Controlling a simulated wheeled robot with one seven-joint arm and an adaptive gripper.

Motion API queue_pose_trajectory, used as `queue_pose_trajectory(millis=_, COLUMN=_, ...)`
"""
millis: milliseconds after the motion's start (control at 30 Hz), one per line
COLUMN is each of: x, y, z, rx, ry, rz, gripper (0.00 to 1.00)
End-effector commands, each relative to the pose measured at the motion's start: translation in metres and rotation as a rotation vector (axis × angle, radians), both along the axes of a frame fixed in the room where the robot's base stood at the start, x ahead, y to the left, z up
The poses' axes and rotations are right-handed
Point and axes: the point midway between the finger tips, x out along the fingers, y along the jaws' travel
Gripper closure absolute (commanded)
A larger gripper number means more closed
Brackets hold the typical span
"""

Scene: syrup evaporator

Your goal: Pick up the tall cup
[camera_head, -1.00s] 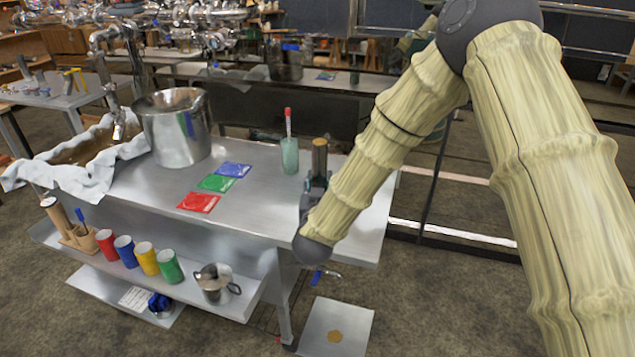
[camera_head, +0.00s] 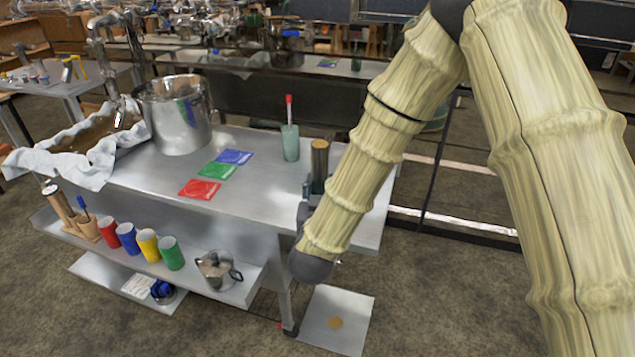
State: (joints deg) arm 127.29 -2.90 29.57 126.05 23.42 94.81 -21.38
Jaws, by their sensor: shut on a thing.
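A tall, narrow cylinder with a brown-gold top and dark sides, which I take to be the tall cup (camera_head: 320,165), stands upright near the right end of the steel table (camera_head: 270,195). My gripper (camera_head: 314,190) is at its lower part and shut on it. My forearm hides much of the gripper and the cup's base, so I cannot tell whether the cup touches the table.
A pale green cup (camera_head: 290,143) with a red-tipped stick stands just left of it. Red (camera_head: 199,189), green (camera_head: 218,170) and blue (camera_head: 234,157) squares lie further left. A large steel pot (camera_head: 175,115) stands behind them. Several coloured cups and a small pot (camera_head: 218,270) stand on the lower shelf.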

Motion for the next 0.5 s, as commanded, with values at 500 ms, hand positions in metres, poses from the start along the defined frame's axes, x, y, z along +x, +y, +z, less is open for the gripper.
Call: queue_pose_trajectory(millis=500, x=-0.037, y=0.001, z=0.005, rx=0.000, ry=-0.002, rz=0.000, gripper=1.00)
